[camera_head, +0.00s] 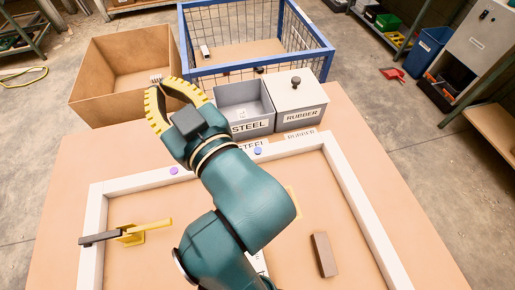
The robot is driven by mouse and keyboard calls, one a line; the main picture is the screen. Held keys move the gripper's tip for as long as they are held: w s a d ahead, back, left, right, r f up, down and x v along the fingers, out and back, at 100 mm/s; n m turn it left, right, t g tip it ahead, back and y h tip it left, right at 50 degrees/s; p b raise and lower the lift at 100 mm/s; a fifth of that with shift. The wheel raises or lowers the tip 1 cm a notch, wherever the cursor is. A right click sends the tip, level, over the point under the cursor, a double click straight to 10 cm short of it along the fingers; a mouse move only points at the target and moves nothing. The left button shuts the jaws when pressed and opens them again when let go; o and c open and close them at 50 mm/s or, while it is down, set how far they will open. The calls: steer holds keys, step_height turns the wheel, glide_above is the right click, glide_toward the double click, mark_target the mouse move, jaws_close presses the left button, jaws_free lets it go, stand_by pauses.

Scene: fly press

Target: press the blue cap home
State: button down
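A small round blue cap (257,151) shows just right of my arm, by the white frame's far rail beside the STEEL label. I cannot tell how it is seated. My gripper (157,80), with yellow-and-black curved fingers, is up and to the left of the cap, in front of the cardboard box in the picture. A small pale piece shows at its fingertips. I cannot tell whether this is part of the gripper or a separate thing. No fly press can be made out; my arm hides the middle of the table.
A white frame (357,204) borders the tabletop. A purple round piece (173,170), a yellow-and-black lever (130,236) and a brown block (324,255) are there. A cardboard box (110,97), an open STEEL bin (243,109), a lidded RUBBER bin (299,101) and a blue wire cage (185,45) stand behind.

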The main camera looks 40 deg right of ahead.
steer(key=w+d+f+g, duration=0.45)
steer(key=d+f, duration=0.25)
steer(key=f, duration=0.2)
steer(key=n+g+y+p, duration=0.2)
steer(key=g+y+p, duration=0.1)
steer(key=g, duration=0.6)
glide_toward(257, 149)
steer(key=shift+w+a+f, duration=0.15)
steer(key=shift+f, duration=0.15)
steer(key=b+x, duration=0.5)
steer(key=b, duration=0.2)
steer(key=shift+f, duration=0.3)
steer(key=shift+b+x, duration=0.75)
steer(key=shift+b, duration=0.45)
